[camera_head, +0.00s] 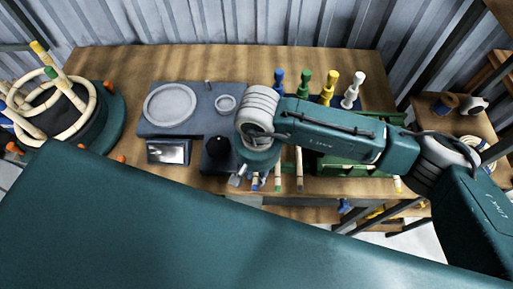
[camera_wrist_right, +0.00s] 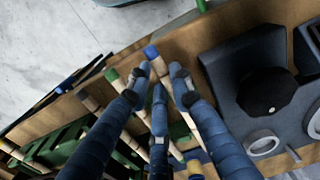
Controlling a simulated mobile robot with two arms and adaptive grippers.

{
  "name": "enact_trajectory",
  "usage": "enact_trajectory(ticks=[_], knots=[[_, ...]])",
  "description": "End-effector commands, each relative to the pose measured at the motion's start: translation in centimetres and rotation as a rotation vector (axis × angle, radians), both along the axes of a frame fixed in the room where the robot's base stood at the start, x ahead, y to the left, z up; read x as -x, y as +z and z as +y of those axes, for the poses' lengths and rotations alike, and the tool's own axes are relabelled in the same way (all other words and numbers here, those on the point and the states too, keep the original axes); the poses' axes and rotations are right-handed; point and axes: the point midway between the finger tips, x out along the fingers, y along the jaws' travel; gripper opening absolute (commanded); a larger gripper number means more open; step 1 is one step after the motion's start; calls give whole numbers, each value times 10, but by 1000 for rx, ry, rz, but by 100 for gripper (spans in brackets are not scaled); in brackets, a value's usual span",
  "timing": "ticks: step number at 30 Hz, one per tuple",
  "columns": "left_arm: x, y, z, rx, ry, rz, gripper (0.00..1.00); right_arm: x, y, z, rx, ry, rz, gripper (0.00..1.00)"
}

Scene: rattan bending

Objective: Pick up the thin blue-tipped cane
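The thin blue-tipped cane shows in the right wrist view, with its blue end (camera_wrist_right: 152,52) at the fingertips and its pale body running back between them. My right gripper (camera_wrist_right: 160,75) has its fingers spread on either side of this cane, with a third finger behind. A gap shows between the fingers, though contact is hard to judge. In the head view my right gripper (camera_head: 252,177) is mostly hidden under its wrist at the bench's front edge. A blue cane end (camera_head: 255,183) shows beside it. My left gripper is not in view.
Green-tipped canes (camera_head: 278,184) lie close to the right. Thick blue (camera_head: 279,76), green (camera_head: 305,76), yellow (camera_head: 331,79) and white (camera_head: 358,79) tips stand behind. A grey tray (camera_head: 180,128) is left of the gripper. A round bending form (camera_head: 110,125) stands far left.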

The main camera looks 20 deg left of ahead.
Motion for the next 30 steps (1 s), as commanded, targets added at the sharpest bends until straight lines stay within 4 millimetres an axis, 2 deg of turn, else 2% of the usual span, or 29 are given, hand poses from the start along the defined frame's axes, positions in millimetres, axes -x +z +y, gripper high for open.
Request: enact_trajectory(ticks=[10,16,20,30], knots=[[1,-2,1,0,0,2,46,0,3,0,-1,0,-1,4],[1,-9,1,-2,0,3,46,-1,23,1,-2,2,-5,4],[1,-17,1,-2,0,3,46,-2,50,1,-3,3,-7,4],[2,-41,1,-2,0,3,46,-1,147,1,-1,2,-7,4]])
